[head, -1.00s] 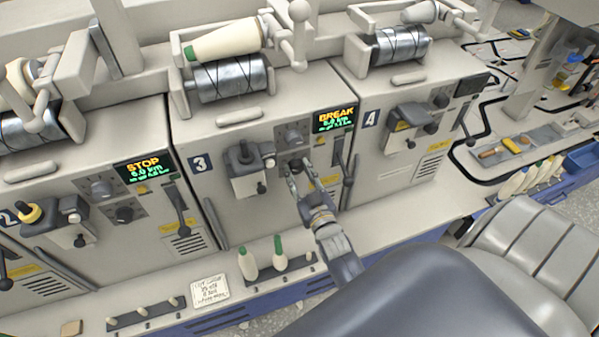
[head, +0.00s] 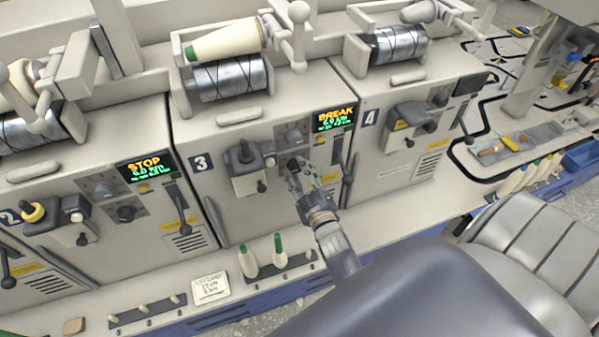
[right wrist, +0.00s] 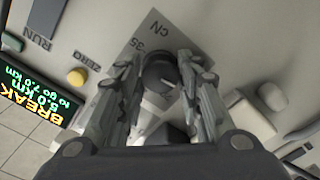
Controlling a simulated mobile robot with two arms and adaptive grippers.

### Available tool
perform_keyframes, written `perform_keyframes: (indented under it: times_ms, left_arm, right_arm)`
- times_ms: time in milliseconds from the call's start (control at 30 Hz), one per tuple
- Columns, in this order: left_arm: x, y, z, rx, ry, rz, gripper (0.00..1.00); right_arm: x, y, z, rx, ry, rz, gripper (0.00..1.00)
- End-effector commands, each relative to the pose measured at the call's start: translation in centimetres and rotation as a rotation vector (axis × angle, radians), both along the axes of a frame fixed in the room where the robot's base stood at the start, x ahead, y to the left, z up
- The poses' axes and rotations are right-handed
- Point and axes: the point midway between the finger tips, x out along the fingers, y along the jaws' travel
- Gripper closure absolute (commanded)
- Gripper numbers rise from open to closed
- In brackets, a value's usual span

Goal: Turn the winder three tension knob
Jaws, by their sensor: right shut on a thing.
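The winder three (head: 198,163) front panel carries a blue number 3 label and a screen (head: 334,117) reading BREAK. Its dark round tension knob (right wrist: 160,72) shows in the right wrist view, with a pale pointer line and "cN" and "35" printed by it. My right gripper (right wrist: 162,80) has its two fingers on either side of the knob and is shut on it. In the head view the right gripper (head: 297,172) reaches up to the panel below the screen and partly hides the knob. My left gripper is not in view.
A yellow button (right wrist: 77,76) and the RUN and ZERO markings are beside the knob. A lever (head: 349,178) stands close to the right of the gripper. Cream bobbins with green tips (head: 248,262) stand on the ledge below.

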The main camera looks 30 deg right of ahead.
Motion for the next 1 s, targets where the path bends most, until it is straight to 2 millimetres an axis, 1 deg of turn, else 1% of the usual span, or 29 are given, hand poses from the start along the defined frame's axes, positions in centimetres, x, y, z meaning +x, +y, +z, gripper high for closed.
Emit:
perform_keyframes:
  times_ms: [433,467,500,533,567,867,1000]
  left_arm:
    - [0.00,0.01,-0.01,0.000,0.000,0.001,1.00]
    - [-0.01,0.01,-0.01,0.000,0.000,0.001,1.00]
    - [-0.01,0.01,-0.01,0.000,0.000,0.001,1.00]
    - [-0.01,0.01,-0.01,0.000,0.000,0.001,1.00]
    - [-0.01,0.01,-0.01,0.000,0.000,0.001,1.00]
    - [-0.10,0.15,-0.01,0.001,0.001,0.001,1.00]
    - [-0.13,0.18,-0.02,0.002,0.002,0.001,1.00]
  right_arm:
    - [-0.02,0.02,-0.07,-0.011,0.004,0.000,0.91]
    - [-0.01,0.03,-0.06,-0.010,0.004,0.000,0.65]
    - [-0.02,0.02,-0.07,-0.010,0.004,0.000,0.55]
    - [-0.02,0.02,-0.07,-0.010,0.004,0.000,0.49]
    - [-0.02,0.02,-0.07,-0.010,0.004,0.000,0.46]
    - [-0.01,0.01,-0.02,-0.009,0.002,0.000,0.46]
    - [-0.01,0.00,-0.03,0.034,-0.008,0.001,0.46]
